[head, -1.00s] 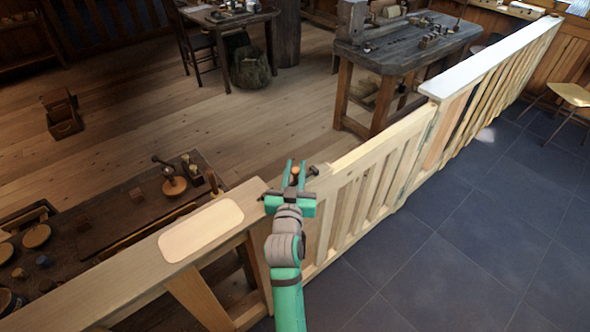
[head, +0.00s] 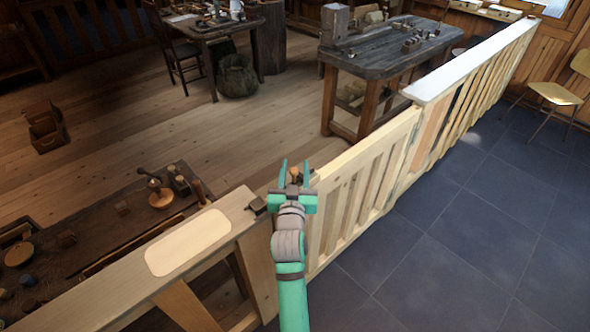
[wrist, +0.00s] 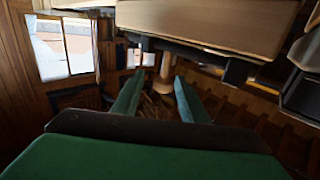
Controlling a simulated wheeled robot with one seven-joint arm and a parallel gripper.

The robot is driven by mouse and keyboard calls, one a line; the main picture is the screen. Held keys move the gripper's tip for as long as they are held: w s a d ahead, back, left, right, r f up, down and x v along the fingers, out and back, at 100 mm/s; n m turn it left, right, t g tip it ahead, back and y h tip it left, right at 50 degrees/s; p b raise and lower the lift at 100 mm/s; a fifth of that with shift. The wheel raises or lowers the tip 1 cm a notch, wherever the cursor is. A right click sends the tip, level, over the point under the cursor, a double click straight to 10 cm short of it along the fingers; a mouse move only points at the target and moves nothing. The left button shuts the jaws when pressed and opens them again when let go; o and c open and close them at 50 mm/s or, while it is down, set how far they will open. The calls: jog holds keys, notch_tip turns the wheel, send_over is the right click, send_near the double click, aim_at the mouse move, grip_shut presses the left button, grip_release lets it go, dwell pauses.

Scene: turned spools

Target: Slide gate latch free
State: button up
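The slatted wooden gate (head: 352,195) stands in the middle of the head view, in line with the fence. A dark metal latch piece (head: 257,206) sits on the end of the left rail. My gripper (head: 294,173) is above the gate's latch end, with its fingers apart. A small wooden latch knob (head: 296,173) shows between them. In the wrist view the knob (wrist: 167,70) stands between the fingertips (wrist: 160,80), with a visible gap on the left finger's side. The dark latch bar (wrist: 200,50) runs behind it under pale wood. My gripper hides most of the bolt in the head view.
The left rail (head: 225,222) bears a pale rounded panel (head: 188,242). A low workbench (head: 110,225) with turned pieces lies beyond it. A heavy bench (head: 390,60) stands behind the gate. Bare tiled floor (head: 460,250) lies to the right; a chair (head: 556,93) is far right.

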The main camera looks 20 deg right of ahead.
jog(key=shift+s+a, duration=0.25)
jog(key=shift+s, duration=0.05)
jog(key=v, duration=1)
jog(key=shift+s, duration=0.1)
